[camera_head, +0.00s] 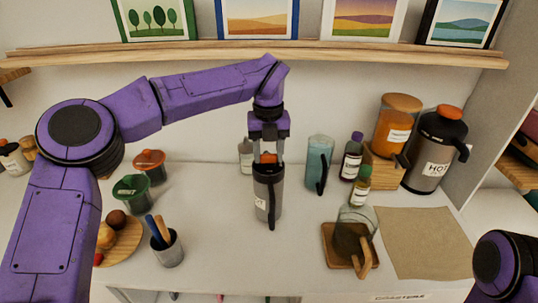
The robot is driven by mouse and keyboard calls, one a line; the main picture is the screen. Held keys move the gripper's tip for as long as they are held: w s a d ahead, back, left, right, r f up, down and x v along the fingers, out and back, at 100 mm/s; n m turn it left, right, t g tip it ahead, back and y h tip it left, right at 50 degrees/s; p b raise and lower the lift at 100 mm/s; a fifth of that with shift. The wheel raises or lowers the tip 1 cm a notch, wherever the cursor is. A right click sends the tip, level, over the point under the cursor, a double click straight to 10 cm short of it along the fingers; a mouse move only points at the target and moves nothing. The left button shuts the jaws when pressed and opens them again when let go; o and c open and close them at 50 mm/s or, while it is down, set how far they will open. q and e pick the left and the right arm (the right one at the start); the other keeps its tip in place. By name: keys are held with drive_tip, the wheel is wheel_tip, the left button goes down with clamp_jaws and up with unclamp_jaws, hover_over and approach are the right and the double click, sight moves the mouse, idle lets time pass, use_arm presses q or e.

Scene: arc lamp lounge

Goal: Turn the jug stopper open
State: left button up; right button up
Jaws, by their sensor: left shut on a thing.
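A dark grey jug (262,203) with a black handle facing the front stands upright on the white counter near the middle. Its orange stopper (268,159) sits at the top of the jug. My left gripper (267,154) points straight down from above, with one finger on each side of the stopper, and is shut on it. The fingers hide the stopper's sides and part of the rim, so I cannot tell how far it is turned. My right gripper is out of view; only part of my right arm shows at the lower right.
A blue-green jug (319,160) and small bottles (352,158) stand close right. A large flask marked HOT (436,150) stands farther right. A glass pot (355,225) on a wooden board and a brown mat (420,243) lie front right. A pen cup (167,250) stands front left.

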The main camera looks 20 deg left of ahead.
sight(269, 155)
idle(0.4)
use_arm(q)
drive_tip(key=o, duration=1.1)
drive_tip(key=shift+c, duration=0.2)
drive_tip(key=shift+r, duration=0.1)
wheel_tip(269, 155, up, 10)
drive_tip(key=shift+r+p, duration=0.25)
drive_tip(key=shift+p, duration=0.1)
